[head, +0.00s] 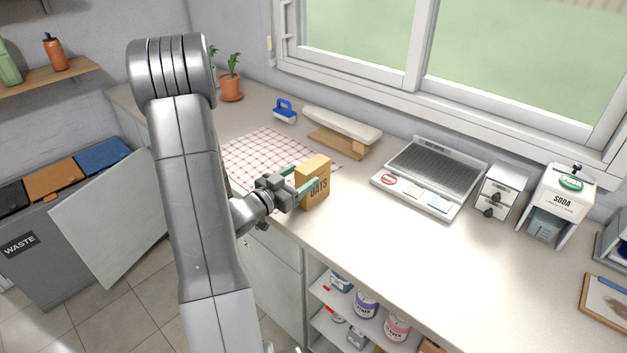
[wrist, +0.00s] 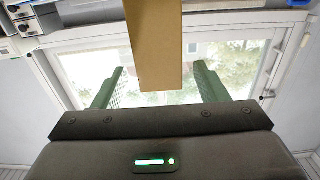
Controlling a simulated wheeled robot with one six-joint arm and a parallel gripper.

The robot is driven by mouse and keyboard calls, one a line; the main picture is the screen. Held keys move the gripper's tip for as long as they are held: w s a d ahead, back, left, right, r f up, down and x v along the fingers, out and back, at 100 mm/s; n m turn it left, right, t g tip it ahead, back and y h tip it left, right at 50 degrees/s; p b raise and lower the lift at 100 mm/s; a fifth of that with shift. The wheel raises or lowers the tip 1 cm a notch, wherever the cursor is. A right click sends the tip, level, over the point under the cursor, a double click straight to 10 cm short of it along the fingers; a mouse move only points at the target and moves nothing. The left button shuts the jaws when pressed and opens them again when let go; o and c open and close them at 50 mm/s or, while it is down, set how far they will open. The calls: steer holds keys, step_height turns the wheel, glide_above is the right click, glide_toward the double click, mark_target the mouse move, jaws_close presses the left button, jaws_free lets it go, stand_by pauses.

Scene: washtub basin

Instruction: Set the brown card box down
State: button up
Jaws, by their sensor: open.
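The brown card box (head: 318,187), marked OATS, is upright at the counter's front edge, beside the red checked cloth. It appears to rest on the counter (head: 400,255), though its base is partly hard to judge. My gripper (head: 301,181) is open, with its green fingers pointing at the box from the left. In the wrist view the box (wrist: 155,45) lies between the two fingers, with a visible gap on each side. Neither finger appears to touch it.
The checked cloth (head: 262,153) lies behind my gripper.

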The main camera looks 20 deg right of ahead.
mark_target(313, 168)
steer(key=p+x, duration=0.2)
steer(key=x, duration=0.3)
steer(key=shift+w+d, duration=0.15)
steer(key=shift+d, duration=0.2)
steer(key=c, duration=1.1)
steer(key=shift+c, duration=0.2)
